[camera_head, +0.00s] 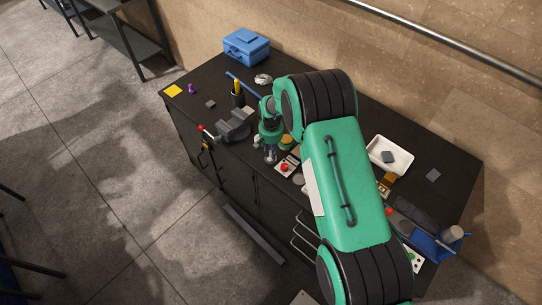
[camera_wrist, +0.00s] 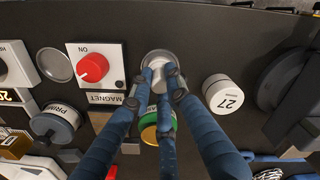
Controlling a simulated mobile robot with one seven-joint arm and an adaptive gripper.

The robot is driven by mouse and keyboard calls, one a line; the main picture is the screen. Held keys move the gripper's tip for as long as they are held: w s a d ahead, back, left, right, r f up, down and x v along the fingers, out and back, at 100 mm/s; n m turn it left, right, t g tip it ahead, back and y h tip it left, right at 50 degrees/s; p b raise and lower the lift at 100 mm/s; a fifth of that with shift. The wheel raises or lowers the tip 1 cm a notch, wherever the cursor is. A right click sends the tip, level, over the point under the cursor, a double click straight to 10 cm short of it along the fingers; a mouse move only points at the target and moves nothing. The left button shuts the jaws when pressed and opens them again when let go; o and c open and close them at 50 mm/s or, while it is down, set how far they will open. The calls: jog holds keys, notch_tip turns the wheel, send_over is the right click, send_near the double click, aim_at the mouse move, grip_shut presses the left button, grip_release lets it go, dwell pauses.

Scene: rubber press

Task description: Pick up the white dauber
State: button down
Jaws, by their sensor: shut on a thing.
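My gripper (camera_wrist: 163,82) points down at the dark bench top, its blue-grey fingers drawn together. They are shut on a small pale piece, the white dauber (camera_wrist: 168,69), whose top shows between the fingertips. A round silvery base or rim (camera_wrist: 155,57) shows around it; I cannot tell whether it is part of the dauber or a dish under it. The fingers hide much of it. In the head view my gripper (camera_head: 270,153) is low over the bench's front edge, and the dauber cannot be made out there.
A white cap marked 27 (camera_wrist: 220,95) stands close to the right. A magnet panel with a red knob (camera_wrist: 92,67) is at the left. A primer jar (camera_wrist: 54,126) and a green-and-gold jar (camera_wrist: 150,128) stand nearby. A vise (camera_head: 235,125) and white tray (camera_head: 390,155) are on the bench.

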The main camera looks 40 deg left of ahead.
jog(key=shift+r, duration=0.25)
jog(key=shift+r+b, duration=0.4)
jog(key=shift+r, duration=0.45)
jog(key=shift+s+d+r, duration=0.2)
jog(key=shift+d+r, duration=0.1)
jog(key=shift+r, duration=0.4)
jog(key=s+d+r+b, duration=0.1)
jog(key=s+d+b, duration=0.1)
jog(key=s+d, duration=0.7)
jog(key=d, duration=0.3)
jog(key=shift+r+b, duration=0.2)
jog(key=shift+b, duration=0.2)
jog(key=shift+s+d, duration=0.1)
